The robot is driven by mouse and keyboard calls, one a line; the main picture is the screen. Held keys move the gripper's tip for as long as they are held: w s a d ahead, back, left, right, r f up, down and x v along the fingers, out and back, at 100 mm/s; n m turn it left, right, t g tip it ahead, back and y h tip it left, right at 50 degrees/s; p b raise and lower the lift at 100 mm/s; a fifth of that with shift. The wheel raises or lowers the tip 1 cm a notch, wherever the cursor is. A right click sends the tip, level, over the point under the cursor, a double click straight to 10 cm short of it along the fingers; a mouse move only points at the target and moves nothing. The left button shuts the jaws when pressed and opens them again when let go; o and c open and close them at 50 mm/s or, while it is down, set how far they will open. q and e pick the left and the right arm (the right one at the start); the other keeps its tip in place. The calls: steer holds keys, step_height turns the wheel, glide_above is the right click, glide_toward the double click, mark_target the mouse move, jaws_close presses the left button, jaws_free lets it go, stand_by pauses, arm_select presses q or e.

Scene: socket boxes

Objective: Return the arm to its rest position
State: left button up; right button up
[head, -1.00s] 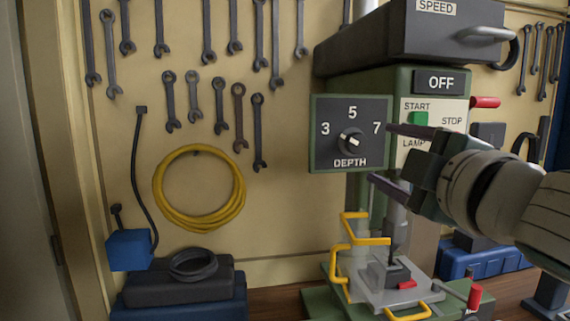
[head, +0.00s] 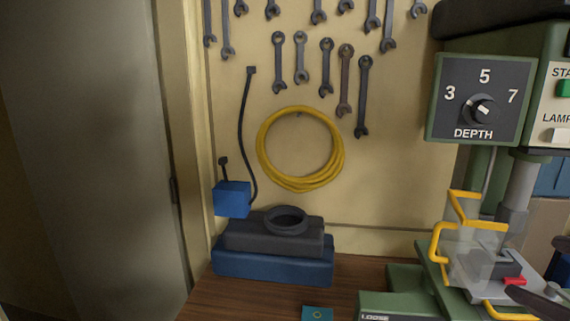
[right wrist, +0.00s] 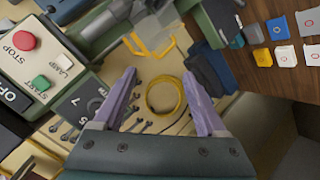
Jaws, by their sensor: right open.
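My right gripper (right wrist: 160,78) shows in the right wrist view with its two purple fingers spread wide and nothing between them. The yellow coil shows in the gap, beyond the fingers. In the head view only dark finger ends of this gripper (head: 532,265) show at the lower right edge, by the drill press table. The rest of that arm is out of the picture. My left gripper is in neither view.
The yellow coil (head: 262,148) hangs on the wall below several wrenches (head: 326,66). A black box (head: 270,238) lies on a blue box (head: 270,266) on the wooden bench. The clear guard with yellow bars (head: 468,207) stands near the gripper. Coloured tiles (right wrist: 263,57) show in the wrist view.

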steer(key=s+a+f+m+g+y, duration=0.2)
steer(key=s+a+f+g, duration=0.25)
steer(key=s, duration=0.45)
steer(key=s+a+f+m+g+y, duration=0.2)
steer(key=s+a+f+g+y, duration=0.15)
steer(key=s+a+f, duration=0.35)
step_height(320, 180, up, 18)
steer(key=d+h+p, duration=0.1)
steer(key=d+p, duration=0.1)
steer(key=p, duration=1.5)
steer(key=shift+r, duration=0.2)
